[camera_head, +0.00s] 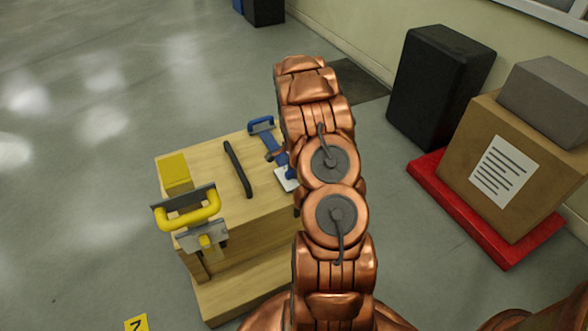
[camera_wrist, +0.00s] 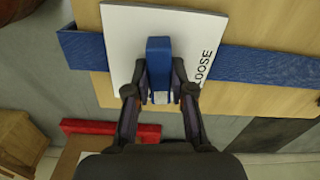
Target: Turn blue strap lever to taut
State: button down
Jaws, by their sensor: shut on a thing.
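The blue lever (camera_wrist: 159,62) stands over a white plate (camera_wrist: 118,28) in the wrist view. The word "LOOSE" shows on the plate to the right of the lever. My gripper (camera_wrist: 160,82) is shut on the lever, one finger on each side. A blue strap (camera_wrist: 250,72) runs across the wood on both sides of the plate. In the head view, the blue strap (camera_head: 272,140) and a corner of the white plate (camera_head: 286,180) show on the wooden crate (camera_head: 215,145). My arm hides my gripper and most of the lever there.
On the crate are a yellow block (camera_head: 174,171), a black bar (camera_head: 237,168) and a yellow handle (camera_head: 190,215). A red pallet (camera_head: 485,220) with a cardboard box (camera_head: 540,165) and a black case (camera_head: 438,88) stand to the right. Open floor lies left.

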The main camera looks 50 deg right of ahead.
jog(key=shift+m, duration=0.7)
jog(key=c, duration=1)
grip_release()
jog(key=shift+r, duration=0.1)
notch_tip(320, 180, up, 12)
